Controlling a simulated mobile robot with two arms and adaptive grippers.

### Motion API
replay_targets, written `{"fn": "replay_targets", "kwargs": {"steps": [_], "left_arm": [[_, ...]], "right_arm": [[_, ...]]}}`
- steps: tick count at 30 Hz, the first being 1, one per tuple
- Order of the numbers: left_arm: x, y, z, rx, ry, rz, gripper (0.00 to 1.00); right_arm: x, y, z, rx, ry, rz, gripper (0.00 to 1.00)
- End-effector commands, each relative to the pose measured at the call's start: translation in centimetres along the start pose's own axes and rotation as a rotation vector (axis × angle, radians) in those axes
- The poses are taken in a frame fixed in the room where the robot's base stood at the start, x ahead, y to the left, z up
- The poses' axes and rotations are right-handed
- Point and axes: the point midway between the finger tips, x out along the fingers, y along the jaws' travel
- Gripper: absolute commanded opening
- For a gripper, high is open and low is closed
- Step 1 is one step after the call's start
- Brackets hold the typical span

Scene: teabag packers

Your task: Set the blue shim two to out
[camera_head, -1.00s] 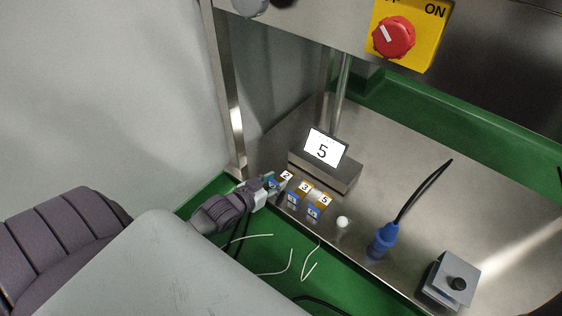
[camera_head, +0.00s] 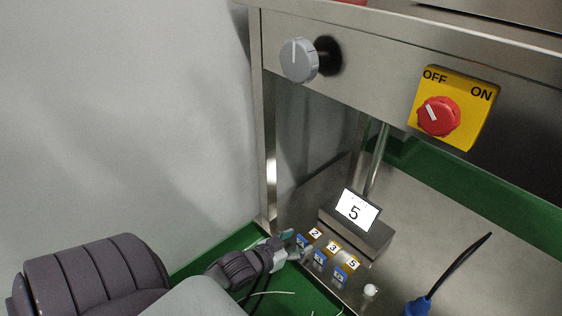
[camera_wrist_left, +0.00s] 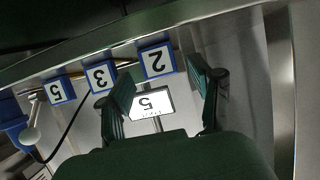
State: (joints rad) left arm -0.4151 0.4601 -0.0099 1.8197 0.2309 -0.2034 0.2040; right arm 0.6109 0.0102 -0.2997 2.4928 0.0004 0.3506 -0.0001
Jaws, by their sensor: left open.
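The blue shim two (camera_head: 303,240) is at the left end of a short row, beside an orange-edged tag 2 (camera_head: 316,233). In the left wrist view the blue shim two (camera_wrist_left: 157,60) shows its 2 upside down. My left gripper (camera_head: 294,247) is open close to it. In the left wrist view the fingers (camera_wrist_left: 162,84) are spread, with the shim's face seen between and just beyond their tips. Whether a finger touches it I cannot tell. My right gripper is not in view.
Blue shims 3 (camera_head: 320,257) and 5 (camera_head: 340,274) stand close to the right, with their orange tags. A display (camera_head: 357,211) reading 5 stands behind. A white knob (camera_head: 370,290) and a blue connector (camera_head: 418,306) are farther right. A red switch (camera_head: 438,116) is above.

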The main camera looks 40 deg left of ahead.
Motion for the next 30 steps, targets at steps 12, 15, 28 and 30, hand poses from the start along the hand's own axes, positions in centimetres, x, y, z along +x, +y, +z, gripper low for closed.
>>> {"fn": "replay_targets", "kwargs": {"steps": [12,15,28,30], "left_arm": [[-8.4,0.0,0.2,-0.001,-0.003,0.000,0.65],[-9.4,0.0,0.1,-0.001,-0.002,0.000,0.65],[-9.9,0.0,0.1,-0.001,0.000,-0.001,0.65],[-9.9,0.0,0.1,-0.001,0.000,-0.001,0.65]], "right_arm": [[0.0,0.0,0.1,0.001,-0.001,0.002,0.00],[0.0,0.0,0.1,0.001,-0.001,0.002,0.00],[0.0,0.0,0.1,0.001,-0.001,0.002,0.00],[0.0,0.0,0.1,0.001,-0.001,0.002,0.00]]}}
